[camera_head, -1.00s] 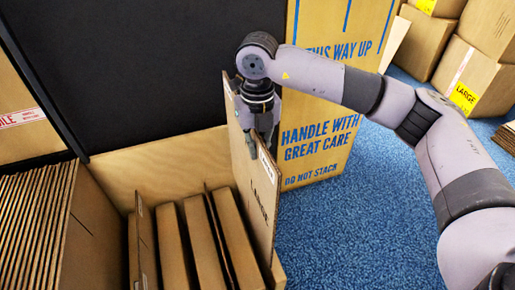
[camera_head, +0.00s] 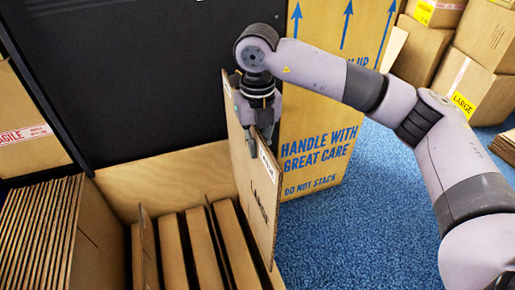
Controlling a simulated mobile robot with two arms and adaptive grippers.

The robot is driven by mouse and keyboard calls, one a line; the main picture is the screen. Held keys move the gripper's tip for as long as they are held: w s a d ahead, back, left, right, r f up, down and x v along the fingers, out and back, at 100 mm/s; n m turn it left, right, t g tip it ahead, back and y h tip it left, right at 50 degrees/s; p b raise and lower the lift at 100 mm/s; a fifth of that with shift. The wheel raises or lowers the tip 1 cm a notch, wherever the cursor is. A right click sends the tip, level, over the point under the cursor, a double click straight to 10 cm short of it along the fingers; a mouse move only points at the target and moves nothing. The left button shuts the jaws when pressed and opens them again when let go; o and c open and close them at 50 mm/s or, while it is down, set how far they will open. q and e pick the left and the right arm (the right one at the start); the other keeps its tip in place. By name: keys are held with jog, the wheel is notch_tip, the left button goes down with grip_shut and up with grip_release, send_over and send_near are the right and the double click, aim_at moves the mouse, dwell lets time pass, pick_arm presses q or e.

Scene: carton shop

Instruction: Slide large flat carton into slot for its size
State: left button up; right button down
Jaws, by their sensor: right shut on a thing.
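The large flat carton (camera_head: 262,195), brown with "LARGE" printed on its side and a white label near its top edge, stands upright on edge. My right gripper (camera_head: 258,140) is shut on its top edge from above. The carton is at the right end of a wooden rack (camera_head: 165,180). Its lower part overlaps the rack's right side, and I cannot tell how deep it sits. Flat cartons (camera_head: 205,250) stand in the rack's slots to the left of it, between thin dividers (camera_head: 147,250). My left gripper is not in view.
Many flat cartons (camera_head: 35,235) are packed upright at the left. A dark panel (camera_head: 130,80) rises behind the rack. A tall carton (camera_head: 318,150) marked "HANDLE WITH GREAT CARE" stands behind the gripper. Boxes (camera_head: 470,85) are stacked at the back right. Blue carpet (camera_head: 370,230) lies clear at the right.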

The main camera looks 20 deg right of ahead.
jog(key=shift+r+p, duration=4.1)
jog(key=shift+r, duration=2.85)
